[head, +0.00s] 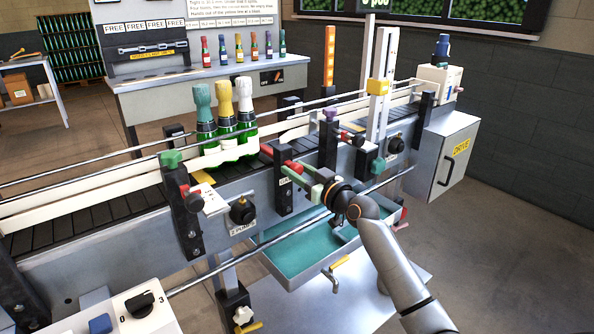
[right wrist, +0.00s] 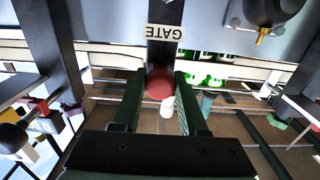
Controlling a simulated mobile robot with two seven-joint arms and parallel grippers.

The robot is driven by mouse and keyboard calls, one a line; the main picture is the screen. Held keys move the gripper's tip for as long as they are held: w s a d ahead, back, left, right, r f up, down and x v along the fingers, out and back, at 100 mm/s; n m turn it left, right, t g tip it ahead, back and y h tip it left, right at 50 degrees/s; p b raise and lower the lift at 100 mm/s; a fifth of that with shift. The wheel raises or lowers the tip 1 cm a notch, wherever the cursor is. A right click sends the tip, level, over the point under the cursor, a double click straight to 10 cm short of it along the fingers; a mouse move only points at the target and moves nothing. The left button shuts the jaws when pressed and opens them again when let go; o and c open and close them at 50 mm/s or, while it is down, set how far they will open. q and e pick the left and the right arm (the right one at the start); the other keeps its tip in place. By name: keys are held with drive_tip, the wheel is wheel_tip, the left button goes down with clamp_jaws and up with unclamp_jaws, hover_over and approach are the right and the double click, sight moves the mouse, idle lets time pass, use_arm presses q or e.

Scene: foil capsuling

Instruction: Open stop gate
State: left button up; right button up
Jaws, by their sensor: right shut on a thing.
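The stop gate is a black post (head: 283,184) on the near side of the conveyor, and the right wrist view shows its GATE label (right wrist: 166,32) upside down. A red knob (right wrist: 159,83) sticks out from it. My right gripper (head: 301,174) has its green fingers on either side of this knob and is shut on it. A short red piece (head: 266,150) shows behind the post at the belt's edge. Three green bottles (head: 226,128) with pale green, yellow and white tops stand upright on the conveyor (head: 110,208), left of the gate. My left gripper is out of view.
Other black posts with clamps (head: 181,208) and steel guide rails line the conveyor. A teal tray (head: 305,246) hangs below my right arm. A white control box (head: 135,310) is at lower left and a drive cabinet (head: 445,155) at right. Floor is clear at far right.

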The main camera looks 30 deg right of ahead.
clamp_jaws()
idle(0.8)
